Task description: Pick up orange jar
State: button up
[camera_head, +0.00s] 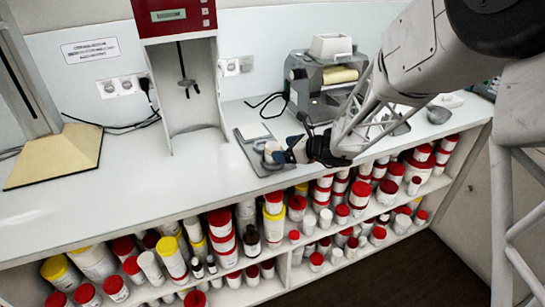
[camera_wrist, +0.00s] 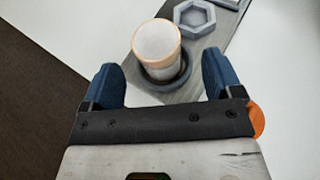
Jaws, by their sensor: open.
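In the wrist view a pale jar with an orange rim (camera_wrist: 157,42) stands upright in a dark round ring (camera_wrist: 182,80) on a grey tray (camera_wrist: 226,35). My gripper (camera_wrist: 162,75) is open, with one blue finger toward each side of the jar. The jar's top lies slightly beyond the fingertips, and I see no finger touching it. In the head view my gripper (camera_head: 285,152) is low over the tray (camera_head: 246,135) on the counter.
A hexagonal holder (camera_wrist: 194,18) sits beside the jar. An orange round thing (camera_wrist: 257,120) is partly hidden behind my gripper; I cannot tell what it is. A grey machine (camera_head: 315,85) and a red-topped stand (camera_head: 178,20) are behind. Shelves of jars (camera_head: 222,232) lie below. The counter's left (camera_head: 140,185) is clear.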

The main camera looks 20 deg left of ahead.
aim_at(266, 146)
jog(key=shift+x, duration=2.55)
jog(key=shift+s+f, duration=0.15)
jog(key=shift+f, duration=0.05)
jog(key=shift+c, duration=0.3)
jog(key=c, duration=0.9)
jog(key=shift+r, duration=0.1)
jog(key=shift+c, duration=0.2)
jog(key=shift+r, duration=0.85)
jog(key=shift+s+d+r, duration=0.1)
jog(key=shift+d+r, duration=0.05)
jog(key=shift+r, duration=0.8)
jog(key=s+d+r, duration=0.1)
jog(key=s+d, duration=0.8)
jog(key=s, duration=0.4)
